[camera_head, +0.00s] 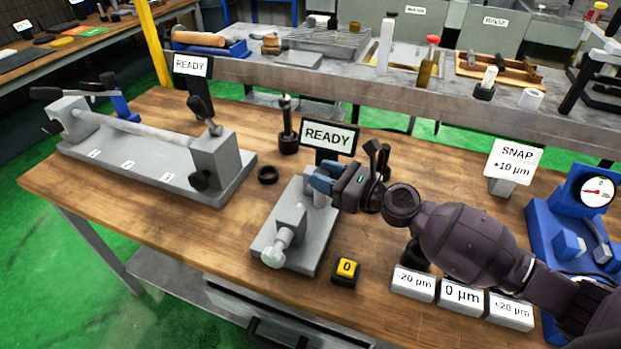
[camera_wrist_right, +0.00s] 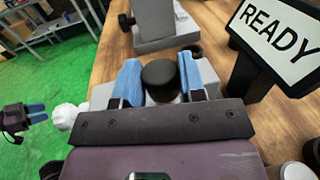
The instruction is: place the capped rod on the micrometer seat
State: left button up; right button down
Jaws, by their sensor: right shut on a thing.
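My right gripper (camera_head: 322,184) is over the back end of the grey micrometer stand (camera_head: 312,250), its blue fingers pointing down-left. In the right wrist view the fingers (camera_wrist_right: 160,85) are shut on the capped rod, whose round black cap (camera_wrist_right: 160,76) shows between them. The rod's body is mostly hidden below the cap, so I cannot tell whether it touches the seat. The stand has a grey block and a pale round knob (camera_head: 272,258) at its front. My left gripper (camera_wrist_right: 36,113) shows small at the left edge of the right wrist view, away from the stand; its opening is unclear.
A READY sign (camera_head: 329,136) stands close behind my right gripper. A black ring (camera_head: 268,174) and a dark post (camera_head: 288,130) are left of it. A yellow 0 button (camera_head: 346,268) and labelled blocks (camera_head: 461,296) lie at front right. A long grey fixture (camera_head: 150,165) fills the left.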

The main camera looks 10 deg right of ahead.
jog(key=w+a+f+b, duration=0.1)
jog(key=w+a+f, duration=0.1)
jog(key=shift+w+a+f, duration=0.25)
jog(key=shift+a+f, duration=0.05)
pick_arm(q)
jog(key=shift+w+d+f, duration=0.1)
jog(key=shift+w+f, duration=0.05)
jog(key=shift+w, duration=0.45)
pick_arm(e)
jog(key=shift+r, duration=0.15)
jog(key=shift+f, duration=0.25)
jog(key=c, duration=1)
grip_release()
jog(key=o, duration=0.3)
jog(key=shift+s, duration=0.1)
pick_arm(q)
jog(key=shift+s+f, duration=0.2)
jog(key=shift+s, duration=0.1)
pick_arm(e)
jog(key=shift+r, duration=0.1)
jog(key=shift+d, duration=0.1)
